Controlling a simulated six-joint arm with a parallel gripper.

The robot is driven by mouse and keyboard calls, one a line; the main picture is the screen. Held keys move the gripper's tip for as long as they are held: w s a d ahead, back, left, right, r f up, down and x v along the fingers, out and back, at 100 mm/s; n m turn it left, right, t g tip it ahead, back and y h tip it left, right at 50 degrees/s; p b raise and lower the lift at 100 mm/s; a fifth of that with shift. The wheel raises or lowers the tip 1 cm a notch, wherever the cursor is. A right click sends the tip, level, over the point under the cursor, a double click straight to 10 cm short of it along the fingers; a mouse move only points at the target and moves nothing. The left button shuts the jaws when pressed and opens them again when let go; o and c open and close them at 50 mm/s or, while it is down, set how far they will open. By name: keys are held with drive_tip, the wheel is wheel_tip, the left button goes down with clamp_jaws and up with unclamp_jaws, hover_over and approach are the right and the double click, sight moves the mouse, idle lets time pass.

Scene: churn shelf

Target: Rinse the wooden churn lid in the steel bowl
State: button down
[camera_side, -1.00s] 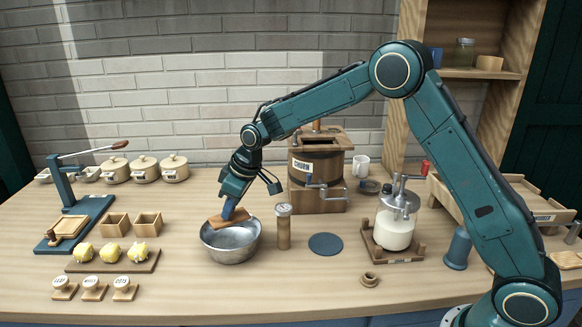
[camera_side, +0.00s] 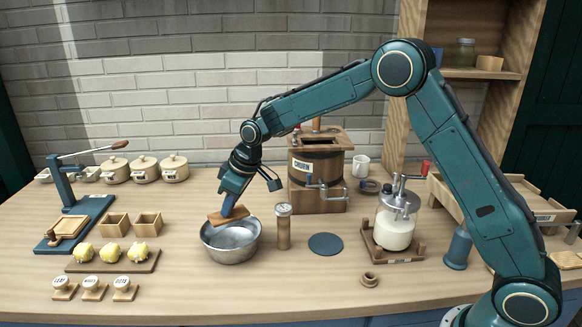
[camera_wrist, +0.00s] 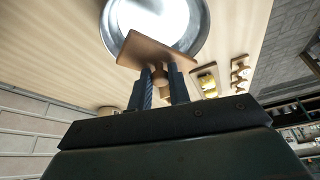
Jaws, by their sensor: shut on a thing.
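The wooden churn lid (camera_side: 229,215) is a flat brown rectangular board, tilted a little, at the rim of the steel bowl (camera_side: 232,248). In the wrist view the lid (camera_wrist: 150,50) has a round knob, and my gripper (camera_wrist: 160,76) is shut on that knob. In the side view my gripper (camera_side: 228,205) points down over the bowl. The lid overlaps the back part of the bowl's opening; I cannot tell whether it touches the rim. The bowl (camera_wrist: 190,20) looks bright and shiny inside. Whether it holds water is unclear.
A wooden cylinder with a pale top (camera_side: 284,228) stands just right of the bowl. The wooden churn (camera_side: 318,168) stands behind it. A dark round mat (camera_side: 325,244) lies to the right.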

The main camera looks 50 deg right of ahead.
drive_tip(key=shift+r, duration=1.6)
